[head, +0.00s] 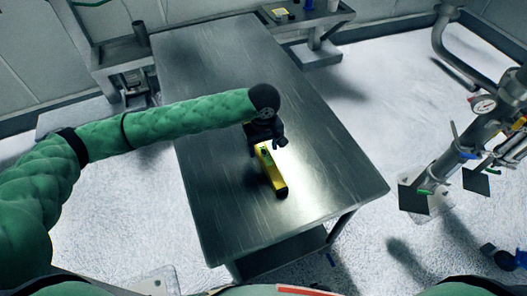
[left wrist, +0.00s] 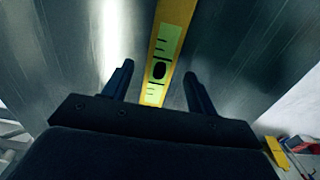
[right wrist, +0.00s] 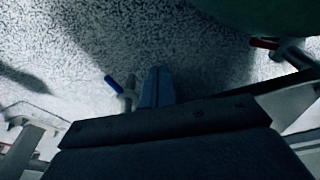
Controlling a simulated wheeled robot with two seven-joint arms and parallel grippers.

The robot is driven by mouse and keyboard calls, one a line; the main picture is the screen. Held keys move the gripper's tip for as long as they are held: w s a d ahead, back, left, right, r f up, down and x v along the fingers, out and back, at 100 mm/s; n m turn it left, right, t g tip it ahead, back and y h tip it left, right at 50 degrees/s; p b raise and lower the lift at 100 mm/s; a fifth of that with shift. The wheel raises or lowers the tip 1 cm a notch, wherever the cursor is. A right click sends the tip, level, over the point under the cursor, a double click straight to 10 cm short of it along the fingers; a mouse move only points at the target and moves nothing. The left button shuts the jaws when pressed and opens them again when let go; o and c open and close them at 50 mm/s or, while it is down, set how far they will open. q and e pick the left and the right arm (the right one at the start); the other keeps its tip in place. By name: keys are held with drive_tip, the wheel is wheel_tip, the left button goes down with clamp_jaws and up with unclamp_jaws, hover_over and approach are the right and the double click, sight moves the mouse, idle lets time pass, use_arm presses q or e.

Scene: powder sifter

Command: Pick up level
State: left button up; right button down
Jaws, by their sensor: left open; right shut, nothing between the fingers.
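The level is a yellow bar with a pale green vial window and a dark end; it lies on the metal table (head: 215,100), below my left gripper in the head view. The level (head: 272,172) also shows in the left wrist view (left wrist: 172,35), running between the two fingers. My left gripper (head: 268,138) is open over the level's far part, with one finger to each side (left wrist: 155,85). I cannot tell how high the fingertips are above the table. My right gripper (right wrist: 158,88) is shut and empty in the right wrist view, over the speckled floor.
The rest of the table top is bare. A side bench (head: 308,18) with small items stands at the back. Pipework with a gauge (head: 484,104) and valve handles stands at the right. Open floor lies between it and the table.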

use_arm(q)
drive_tip(key=shift+f+p, duration=0.4)
drive_tip(key=shift+f, duration=1)
drive_tip(key=c, duration=1.2)
clamp_jaws()
use_arm(e)
drive_tip(key=shift+s+d+f, duration=0.6)
drive_tip(key=shift+s+f, duration=0.1)
drive_tip(key=shift+s, duration=0.15)
use_arm(q)
drive_tip(key=shift+r, duration=0.2)
use_arm(e)
drive_tip(key=shift+f, duration=0.15)
